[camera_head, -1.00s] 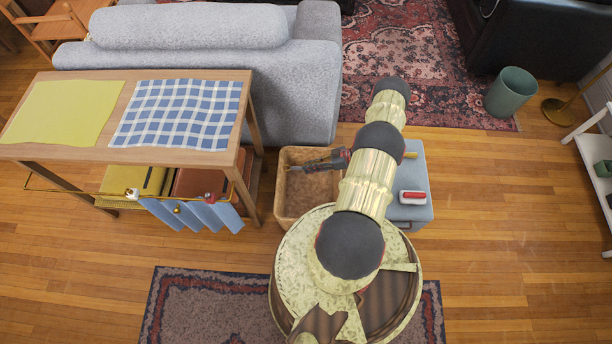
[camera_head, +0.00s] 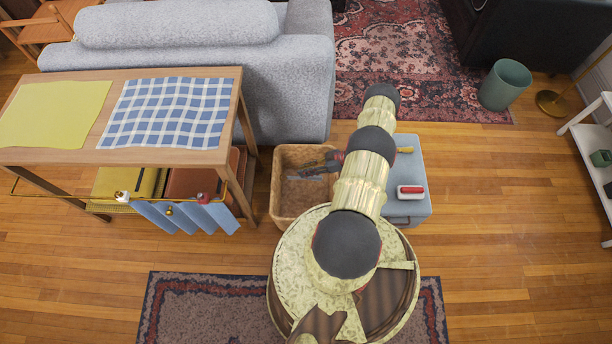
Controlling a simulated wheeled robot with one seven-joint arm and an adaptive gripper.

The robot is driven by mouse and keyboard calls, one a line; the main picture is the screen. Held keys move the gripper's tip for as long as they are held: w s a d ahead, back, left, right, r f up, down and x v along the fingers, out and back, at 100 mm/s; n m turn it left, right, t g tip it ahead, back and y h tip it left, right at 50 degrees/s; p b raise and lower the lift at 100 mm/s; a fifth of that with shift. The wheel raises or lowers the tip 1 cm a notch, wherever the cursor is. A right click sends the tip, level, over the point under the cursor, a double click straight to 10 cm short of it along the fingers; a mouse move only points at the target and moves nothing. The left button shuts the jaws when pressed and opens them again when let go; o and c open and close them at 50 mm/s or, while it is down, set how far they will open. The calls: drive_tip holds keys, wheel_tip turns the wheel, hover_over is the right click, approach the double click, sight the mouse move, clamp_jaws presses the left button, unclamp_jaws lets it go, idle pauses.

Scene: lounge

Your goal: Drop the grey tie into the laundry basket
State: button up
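The laundry basket (camera_head: 284,207) is a tan, open-topped box on the floor in the middle, between the wooden table and a blue-grey box. My gripper (camera_head: 304,172) is over the basket's opening, reaching in from the right and pointing left. Its fingers are small and dark, so I cannot tell whether they are open or shut. A small grey-blue patch (camera_head: 301,178) shows in the basket just below the fingers. It may be the grey tie, but it is too small to be sure, and I cannot tell if the gripper touches it.
A wooden table (camera_head: 228,100) with a yellow cloth and a checked cloth stands left, blue strips hanging on its front rail. A blue-grey box (camera_head: 415,165) holding a red-and-white item stands right of my arm. A grey sofa (camera_head: 290,80) is behind.

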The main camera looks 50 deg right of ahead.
drive_tip(key=o, duration=0.3)
drive_tip(key=v, duration=1.2)
drive_tip(key=shift+f, duration=0.1)
drive_tip(key=shift+s, duration=0.1)
